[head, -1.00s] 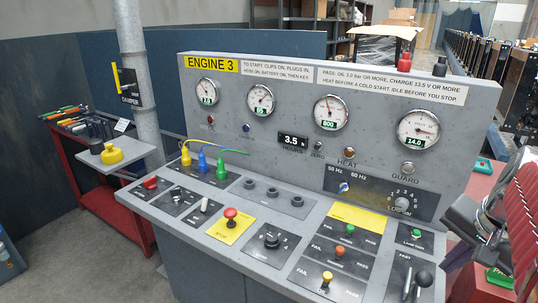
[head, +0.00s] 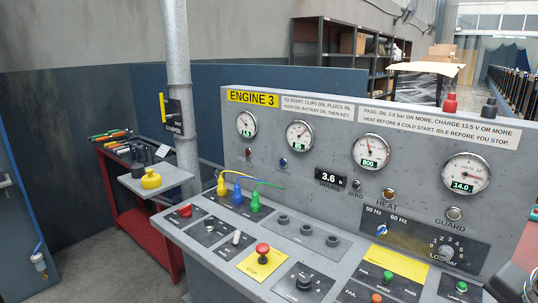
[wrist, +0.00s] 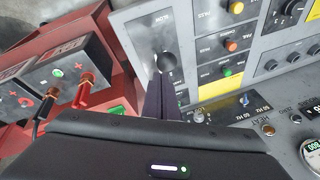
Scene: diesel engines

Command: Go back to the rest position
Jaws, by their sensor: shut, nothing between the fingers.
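My gripper (wrist: 161,84) shows in the wrist view as dark fingers held together and empty, reaching up from my dark gripper body. Its tips appear over the sloped console, near a black lever knob (wrist: 166,61); I cannot tell the gap. In the head view only a dark part of my arm shows at the lower right corner, and the fingers are out of that view. The Engine 3 console (head: 345,195) stands ahead with its gauges lit, the hours display (head: 331,178) reading 3.6.
A red stand with a boxed unit and red clamps (wrist: 88,78) lies left of the fingers in the wrist view. A red tool cart (head: 130,215) and a grey post (head: 180,90) stand left of the console. Grey floor is clear at the lower left.

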